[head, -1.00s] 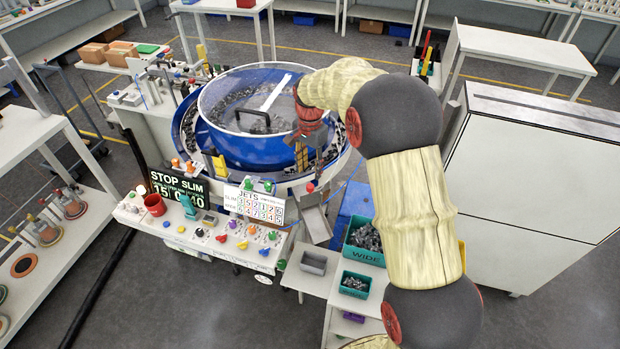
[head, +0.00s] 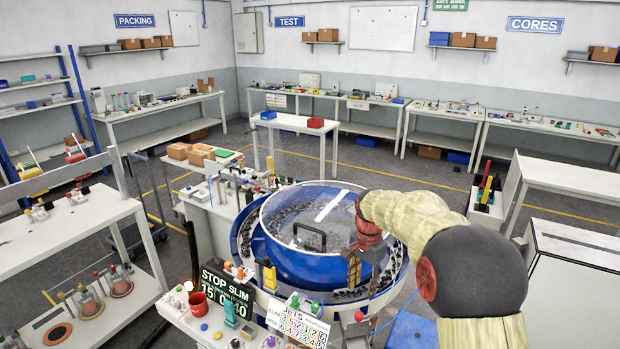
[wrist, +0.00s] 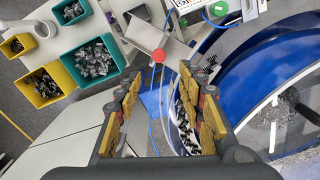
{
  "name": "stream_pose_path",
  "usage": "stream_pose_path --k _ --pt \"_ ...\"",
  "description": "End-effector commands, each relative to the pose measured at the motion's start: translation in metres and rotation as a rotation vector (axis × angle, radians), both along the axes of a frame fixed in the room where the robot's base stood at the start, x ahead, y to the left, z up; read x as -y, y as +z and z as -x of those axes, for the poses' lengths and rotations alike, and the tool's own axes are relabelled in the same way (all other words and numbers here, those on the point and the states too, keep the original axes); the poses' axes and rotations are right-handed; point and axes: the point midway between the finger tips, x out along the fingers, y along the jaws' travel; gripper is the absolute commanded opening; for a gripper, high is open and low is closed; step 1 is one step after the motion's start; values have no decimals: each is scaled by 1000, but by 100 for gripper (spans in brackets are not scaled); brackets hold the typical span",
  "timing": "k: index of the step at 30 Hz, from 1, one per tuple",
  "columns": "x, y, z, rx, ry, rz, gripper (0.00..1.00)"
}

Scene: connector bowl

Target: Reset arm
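My gripper (head: 362,262) hangs at the right side of the blue bowl (head: 318,250) in the head view, close to its outer track. In the wrist view my gripper (wrist: 163,108) has its two yellow-padded fingers wide apart with nothing between them. The bowl (wrist: 262,60) fills the right of the wrist view, with small metal parts on its track. My arm (head: 440,235) reaches in from the lower right and is bent at a large dark joint.
Teal bins (wrist: 95,60) and yellow bins (wrist: 40,87) hold metal parts. A white cabinet (head: 575,285) stands right of my arm. Benches line the back walls.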

Motion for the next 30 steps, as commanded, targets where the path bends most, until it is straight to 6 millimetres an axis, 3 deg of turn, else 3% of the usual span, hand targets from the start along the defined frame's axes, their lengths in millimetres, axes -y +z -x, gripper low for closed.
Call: stream_pose_path --k 3,8,17,30 --pt "0 -3 -1 8 94 1 39" --pt "0 -28 28 -36 267 -5 39" --pt "-2 -13 102 -17 541 -4 39" --pt "-6 17 236 120 844 58 39"
